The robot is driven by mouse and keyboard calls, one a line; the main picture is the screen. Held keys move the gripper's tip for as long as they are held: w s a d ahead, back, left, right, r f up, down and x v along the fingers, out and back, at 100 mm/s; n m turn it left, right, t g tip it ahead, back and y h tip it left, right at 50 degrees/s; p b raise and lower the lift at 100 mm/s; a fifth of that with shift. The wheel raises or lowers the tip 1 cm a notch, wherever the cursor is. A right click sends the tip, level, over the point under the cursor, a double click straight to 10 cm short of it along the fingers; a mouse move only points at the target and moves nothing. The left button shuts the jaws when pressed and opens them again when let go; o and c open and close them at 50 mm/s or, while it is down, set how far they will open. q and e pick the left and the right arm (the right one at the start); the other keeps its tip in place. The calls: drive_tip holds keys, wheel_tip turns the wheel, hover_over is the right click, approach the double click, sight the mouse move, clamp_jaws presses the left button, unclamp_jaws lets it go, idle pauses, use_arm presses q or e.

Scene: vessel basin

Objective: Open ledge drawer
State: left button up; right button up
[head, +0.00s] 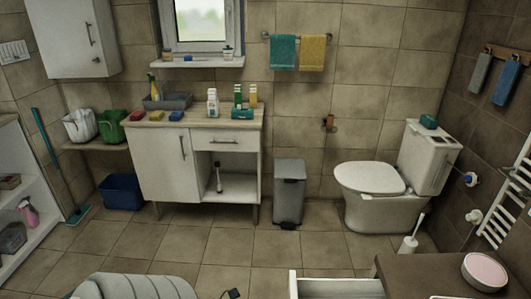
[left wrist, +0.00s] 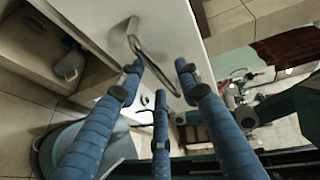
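The ledge drawer (head: 293,285) is at the bottom of the head view, a white box pulled out to the left from under the brown ledge top (head: 430,268). Its near part is cut off by the picture edge. In the left wrist view, a white drawer front (left wrist: 165,25) carries a curved metal handle (left wrist: 150,62). My left gripper (left wrist: 158,72) has its blue fingers spread around the handle, with a gap between the tips. Whether a finger touches the handle is unclear. My right gripper is not in view.
A pink-topped round dish (head: 484,271) stands on the ledge. The toilet (head: 375,190), toilet brush (head: 409,244) and grey bin (head: 289,190) stand beyond. A washstand cabinet (head: 160,168) is against the back wall. The tiled floor (head: 225,245) between is mostly clear.

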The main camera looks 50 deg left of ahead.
use_arm(q)
drive_tip(key=v, duration=1.2)
drive_tip(key=shift+a, duration=0.1)
drive_tip(key=shift+f, duration=0.15)
